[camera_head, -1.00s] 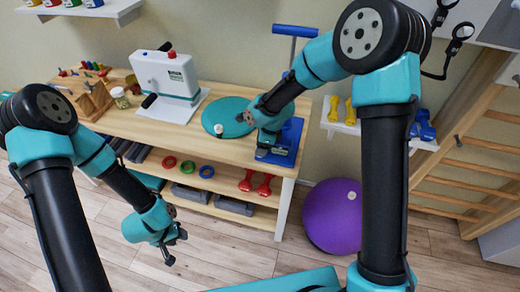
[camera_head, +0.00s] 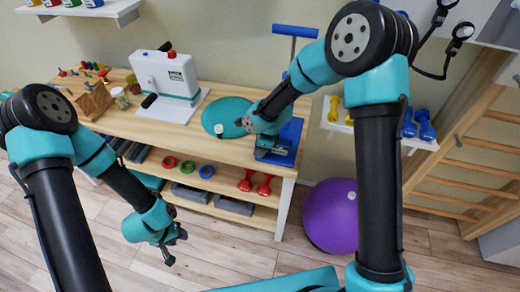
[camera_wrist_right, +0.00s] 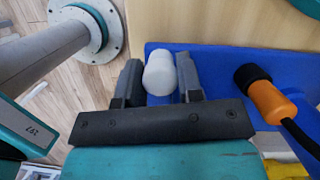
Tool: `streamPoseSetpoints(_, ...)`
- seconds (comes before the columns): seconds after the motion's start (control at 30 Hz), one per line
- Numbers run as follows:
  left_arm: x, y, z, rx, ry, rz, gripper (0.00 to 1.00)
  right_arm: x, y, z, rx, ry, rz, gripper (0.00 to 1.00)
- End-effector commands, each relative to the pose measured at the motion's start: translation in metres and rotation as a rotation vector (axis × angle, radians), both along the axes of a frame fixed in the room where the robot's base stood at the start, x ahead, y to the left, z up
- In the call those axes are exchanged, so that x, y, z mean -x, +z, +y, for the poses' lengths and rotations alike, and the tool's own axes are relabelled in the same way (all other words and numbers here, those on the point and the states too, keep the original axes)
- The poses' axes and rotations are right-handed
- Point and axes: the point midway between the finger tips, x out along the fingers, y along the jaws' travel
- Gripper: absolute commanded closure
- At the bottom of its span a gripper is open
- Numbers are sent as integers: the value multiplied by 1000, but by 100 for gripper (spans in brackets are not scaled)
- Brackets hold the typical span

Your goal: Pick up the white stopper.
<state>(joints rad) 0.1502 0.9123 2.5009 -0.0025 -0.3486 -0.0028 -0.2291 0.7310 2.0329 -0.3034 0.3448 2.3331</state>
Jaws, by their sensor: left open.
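The white stopper (camera_wrist_right: 160,74) is a small rounded cylinder in the right wrist view, directly between the two dark fingers of my right gripper (camera_wrist_right: 161,82). I cannot tell whether the stopper still touches the plate. In the head view my right gripper (camera_head: 263,141) is low over the blue base (camera_head: 289,143) at the bench's right end, and its wrist hides the stopper. My left gripper (camera_head: 176,249) is open and empty, in front of the bench and above the floor.
A teal disc (camera_head: 226,112) with a small white piece lies to the left on the wooden bench (camera_head: 150,126). An orange-and-black plug (camera_wrist_right: 264,95) with a cable lies right of the fingers. A purple ball (camera_head: 330,222) rests on the floor.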

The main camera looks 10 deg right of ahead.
Motion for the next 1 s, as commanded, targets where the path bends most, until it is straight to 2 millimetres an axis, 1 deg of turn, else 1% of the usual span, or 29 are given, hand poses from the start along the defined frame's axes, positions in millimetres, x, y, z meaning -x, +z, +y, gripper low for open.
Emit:
streamPoseSetpoints(0.03, 0, 0, 0, 0, 0, 0, 57, 0, 0, 0, 0, 0, 0, 72)
streamPoseSetpoints(0.2, 0, 0, 0, 0, 0, 0, 57, 0, 0, 0, 0, 0, 0, 88)
streamPoseSetpoints(0.43, 0, 0, 0, 0, 0, 0, 57, 0, 1, 0, 0, 0, 0, 88)
streamPoseSetpoints(0.57, 0, 0, 0, 0, 0, 0, 57, 0, 6, 0, 0, 0, -1, 88)
streamPoseSetpoints(0.67, 0, 0, 0, 0, 0, 0, 57, -1, 17, 0, 0, 0, -4, 88)
streamPoseSetpoints(0.77, 0, 0, 0, 0, 0, 0, 57, -1, 32, 0, -1, -1, -4, 88)
streamPoseSetpoints(1.0, 0, 0, 0, 0, 0, 0, 57, -1, 76, 0, -1, 0, -4, 88)
